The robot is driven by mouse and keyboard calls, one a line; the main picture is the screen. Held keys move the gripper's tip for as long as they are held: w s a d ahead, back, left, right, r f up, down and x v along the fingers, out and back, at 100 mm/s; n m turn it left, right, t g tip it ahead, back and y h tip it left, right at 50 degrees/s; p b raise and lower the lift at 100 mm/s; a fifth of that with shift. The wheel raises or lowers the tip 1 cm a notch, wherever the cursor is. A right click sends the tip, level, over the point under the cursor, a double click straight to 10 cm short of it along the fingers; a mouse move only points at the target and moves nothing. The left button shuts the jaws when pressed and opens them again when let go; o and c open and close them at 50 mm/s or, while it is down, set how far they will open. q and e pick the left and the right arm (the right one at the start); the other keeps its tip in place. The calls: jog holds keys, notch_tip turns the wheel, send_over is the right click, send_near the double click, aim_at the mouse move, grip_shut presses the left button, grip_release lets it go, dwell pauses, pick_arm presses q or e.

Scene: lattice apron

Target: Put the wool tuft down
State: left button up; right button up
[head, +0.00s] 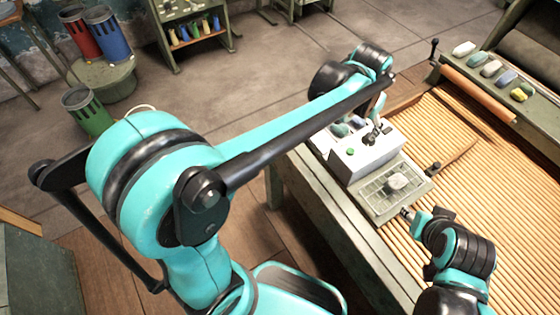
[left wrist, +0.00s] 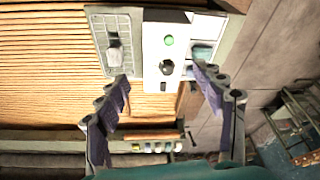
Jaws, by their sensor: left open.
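A pale grey wool tuft (head: 398,182) lies on the grid-marked plate (head: 372,207) at the front of the white box (head: 362,166). In the left wrist view the tuft (left wrist: 115,52) rests on the plate (left wrist: 101,24), up and left of the jaws. My left gripper (head: 377,122) is over the box, beyond the plate.
A green button (head: 350,151) is on the white box, and a tray with coloured tufts (head: 339,130) lies behind it. Slatted wooden lattice (head: 480,170) spreads to the right. Several tufts (head: 491,68) sit on a far ledge.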

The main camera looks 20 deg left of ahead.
pick_arm(q)
jog(key=s+a+f+n+t+y, duration=0.1)
jog(key=s+a+f+n+t, duration=0.1)
jog(key=s+a, duration=1.3)
jog(key=s+n+t, duration=0.1)
jog(key=s+t, duration=0.1)
jog(key=s, duration=0.2)
jog(key=shift+a+f+n, duration=0.15)
jog(key=shift+a+n, duration=0.1)
jog(key=shift+n, duration=0.05)
